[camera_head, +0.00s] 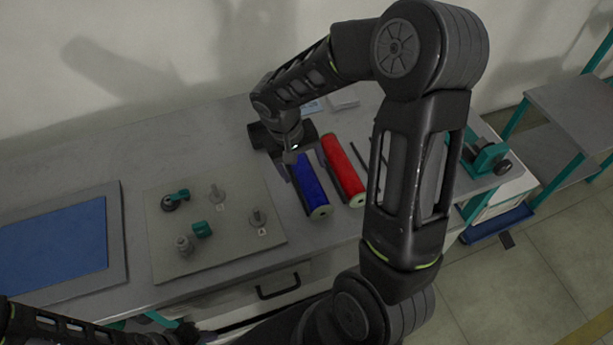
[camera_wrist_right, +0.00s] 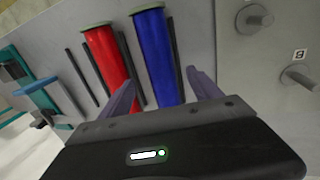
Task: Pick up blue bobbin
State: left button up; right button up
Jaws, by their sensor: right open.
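The blue bobbin (camera_head: 309,187) lies on the grey table in the head view, left of the red bobbin (camera_head: 343,167). My right gripper (camera_head: 301,160) is over the far end of the blue bobbin. In the right wrist view, the blue bobbin (camera_wrist_right: 155,55) lies between the two open fingers of my right gripper (camera_wrist_right: 160,92), and the red bobbin (camera_wrist_right: 103,60) is beside the left finger. I cannot tell whether the fingers touch the blue bobbin. My left arm shows at the bottom left of the head view, but its jaw state is unclear.
A board (camera_head: 160,250) with several pegs and teal parts lies left of the bobbins. A blue mat (camera_head: 55,250) is further left. Thin dark rails flank the bobbins. A teal device (camera_head: 487,158) stands at the table's right end.

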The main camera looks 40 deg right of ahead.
aim_at(306, 175)
jog(key=shift+f, duration=0.2)
jog(key=p+x, duration=0.1)
jog(key=x, duration=0.4)
jog(key=shift+c, duration=0.4)
dwell(0.3)
jog(key=shift+w, duration=0.1)
grip_shut()
dwell(0.5)
